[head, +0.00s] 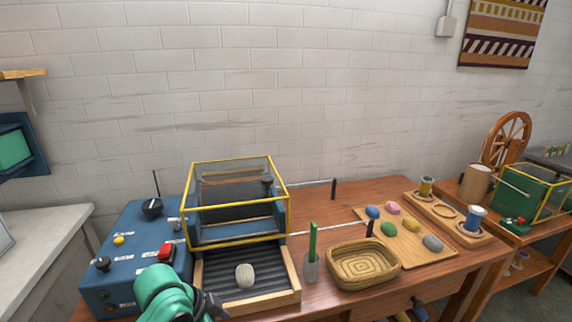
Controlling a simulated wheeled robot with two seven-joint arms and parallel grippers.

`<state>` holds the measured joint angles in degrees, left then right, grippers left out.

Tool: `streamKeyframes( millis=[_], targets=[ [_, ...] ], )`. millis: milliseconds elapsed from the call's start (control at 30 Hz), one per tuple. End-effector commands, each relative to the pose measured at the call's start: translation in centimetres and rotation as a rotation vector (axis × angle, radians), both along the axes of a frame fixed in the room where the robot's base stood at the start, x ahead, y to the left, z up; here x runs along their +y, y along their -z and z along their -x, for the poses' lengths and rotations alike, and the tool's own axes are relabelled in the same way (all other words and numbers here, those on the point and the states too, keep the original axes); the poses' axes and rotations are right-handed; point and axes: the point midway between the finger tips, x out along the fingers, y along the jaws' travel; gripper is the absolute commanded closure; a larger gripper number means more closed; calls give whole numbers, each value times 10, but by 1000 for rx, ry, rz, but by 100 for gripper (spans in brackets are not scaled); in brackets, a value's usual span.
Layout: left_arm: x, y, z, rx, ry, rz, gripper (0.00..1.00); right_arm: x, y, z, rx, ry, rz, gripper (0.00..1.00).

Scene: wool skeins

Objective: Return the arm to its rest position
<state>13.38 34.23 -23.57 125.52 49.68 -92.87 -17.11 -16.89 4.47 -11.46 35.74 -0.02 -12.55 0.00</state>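My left arm, teal, comes in at the bottom left, in front of the blue control box. Its dark gripper (212,304) is only partly seen at the near left edge of the ribbed bed. I cannot make out whether its fingers are apart. A pale cream skein (245,275) lies on the dark ribbed bed (225,290), to the right of the gripper and apart from it. My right gripper is not in view.
A blue control box (118,250) with a red button (167,252) adjoins the yellow-framed clear guard (237,161). Rightward are a grey holder with a green stick (312,265), a woven basket (363,266), a board (437,257) with several coloured skeins, and a spool rack (447,222).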

Motion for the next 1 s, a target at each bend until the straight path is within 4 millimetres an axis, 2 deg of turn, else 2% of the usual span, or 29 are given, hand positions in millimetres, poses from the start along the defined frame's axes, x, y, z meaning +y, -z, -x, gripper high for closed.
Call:
streamKeyframes(
  millis=[133, 267, 467, 633, 800, 867, 1000],
  targets=[
    [0, 24, 22, 16, -173, 34, 0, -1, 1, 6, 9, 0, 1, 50],
    [17, 42, 45, 35, -371, 36, 0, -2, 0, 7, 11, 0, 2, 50],
    [59, 64, 89, 76, -679, -12, 0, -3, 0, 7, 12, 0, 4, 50],
    [103, 76, 137, 113, -919, -104, 0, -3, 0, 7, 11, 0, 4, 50],
    [100, 137, 123, 132, -904, -120, 0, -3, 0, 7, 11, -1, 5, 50],
    [99, 160, 122, 142, -901, -125, 0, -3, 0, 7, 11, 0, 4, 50],
    [99, 220, 128, 166, -893, -138, 0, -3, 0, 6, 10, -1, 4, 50]
  ],
)
